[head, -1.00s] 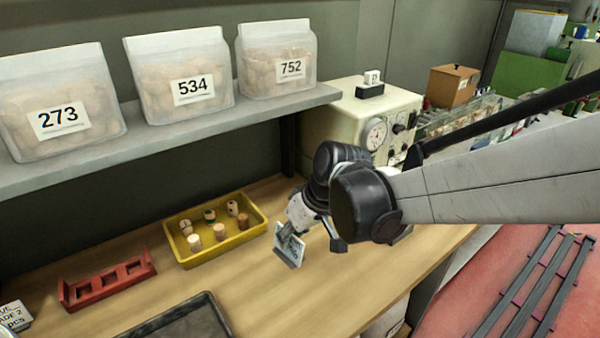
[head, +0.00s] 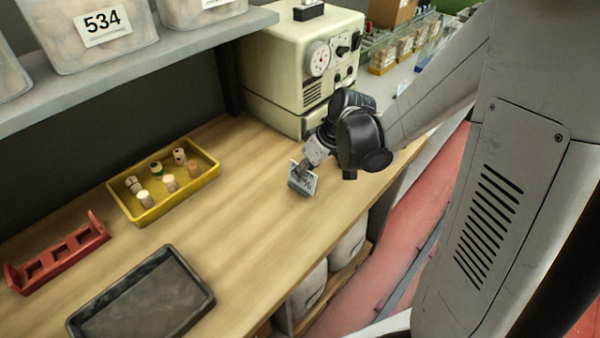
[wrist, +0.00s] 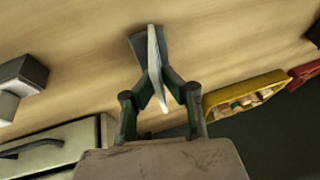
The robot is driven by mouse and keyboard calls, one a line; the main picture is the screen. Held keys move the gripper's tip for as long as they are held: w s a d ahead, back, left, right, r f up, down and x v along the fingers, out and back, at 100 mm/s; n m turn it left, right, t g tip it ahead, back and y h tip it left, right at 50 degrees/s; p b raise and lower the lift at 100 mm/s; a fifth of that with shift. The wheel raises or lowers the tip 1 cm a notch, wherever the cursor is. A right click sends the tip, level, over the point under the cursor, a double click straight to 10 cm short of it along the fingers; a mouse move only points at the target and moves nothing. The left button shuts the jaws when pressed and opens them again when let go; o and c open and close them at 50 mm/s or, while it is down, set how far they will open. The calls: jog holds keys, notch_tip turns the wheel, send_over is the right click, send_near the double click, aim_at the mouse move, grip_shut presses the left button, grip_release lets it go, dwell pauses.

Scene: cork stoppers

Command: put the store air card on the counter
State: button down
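The card (head: 303,176), a small white card with dark print in a dark grey foot, is at my gripper (head: 308,168) over the right part of the wooden counter (head: 245,225). The print is too small to read fully. In the wrist view the card (wrist: 155,62) shows edge-on between the two fingers of my gripper (wrist: 158,82), which close on it from both sides. Its grey foot points away from my palm, toward the counter wood. I cannot tell whether the foot touches the counter.
A cream machine with a gauge (head: 300,70) stands behind the card. A yellow tray of corks (head: 150,212), a red rack (head: 60,257) and a dark tray (head: 140,295) lie to the left. Bare counter surrounds the card. The shelf (head: 150,65) overhangs the back.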

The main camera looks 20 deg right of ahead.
jog(key=shift+f, duration=0.55)
jog(key=shift+f, duration=0.15)
jog(key=c, duration=1.9)
grip_release()
